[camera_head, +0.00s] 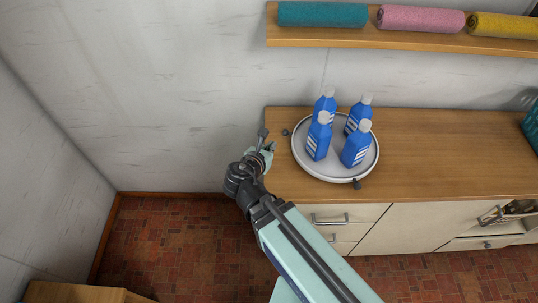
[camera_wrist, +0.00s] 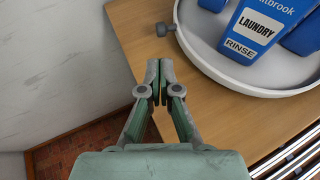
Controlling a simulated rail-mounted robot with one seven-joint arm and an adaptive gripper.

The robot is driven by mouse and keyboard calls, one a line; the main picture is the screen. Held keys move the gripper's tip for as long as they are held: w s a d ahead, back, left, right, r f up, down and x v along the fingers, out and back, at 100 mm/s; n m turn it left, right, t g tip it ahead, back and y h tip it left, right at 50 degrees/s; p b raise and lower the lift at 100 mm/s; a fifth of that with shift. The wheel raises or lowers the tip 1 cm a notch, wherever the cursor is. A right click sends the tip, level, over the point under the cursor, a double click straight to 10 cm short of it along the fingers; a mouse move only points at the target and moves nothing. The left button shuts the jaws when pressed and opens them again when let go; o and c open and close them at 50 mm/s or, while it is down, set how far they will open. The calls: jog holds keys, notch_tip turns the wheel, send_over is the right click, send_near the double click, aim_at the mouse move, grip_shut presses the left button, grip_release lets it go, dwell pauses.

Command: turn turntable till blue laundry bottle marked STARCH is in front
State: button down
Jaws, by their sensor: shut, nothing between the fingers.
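A round white turntable (camera_head: 336,177) stands on the wooden counter and carries several blue bottles with pale caps. They include a front left bottle (camera_head: 318,142), a front right bottle (camera_head: 355,149) and a back right bottle (camera_head: 360,112). Their labels are too small to read in the head view. In the wrist view one bottle (camera_wrist: 250,30) reads LAUNDRY and RINSE. I cannot tell which bottle is marked STARCH. Dark knobs stick out from the turntable's rim, one at left (camera_head: 285,132) and one at front right (camera_head: 357,184). My gripper (camera_wrist: 160,68) is shut and empty, left of the turntable, apart from the left knob (camera_wrist: 163,29).
The counter (camera_head: 450,160) is clear to the right of the turntable. A teal basket (camera_head: 531,125) stands at its far right. A shelf (camera_head: 400,39) with rolled towels hangs above. An open drawer (camera_head: 510,218) is at lower right. The wall is behind.

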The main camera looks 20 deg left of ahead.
aim_at(284, 133)
jog(key=shift+w+f+b, duration=0.65)
jog(key=shift+w+b, duration=0.05)
jog(key=shift+b, duration=1.85)
jog(key=x, duration=0.2)
jog(key=p+x, duration=0.1)
jog(key=x, duration=0.2)
jog(key=p+x, duration=0.1)
jog(key=x, duration=0.1)
jog(key=shift+w+d+r, duration=0.1)
jog(key=shift+w+r, duration=0.05)
jog(key=shift+w, duration=0.35)
jog(key=shift+w+f, duration=0.3)
jog(key=shift+w, duration=0.15)
jog(key=shift+w, duration=0.15)
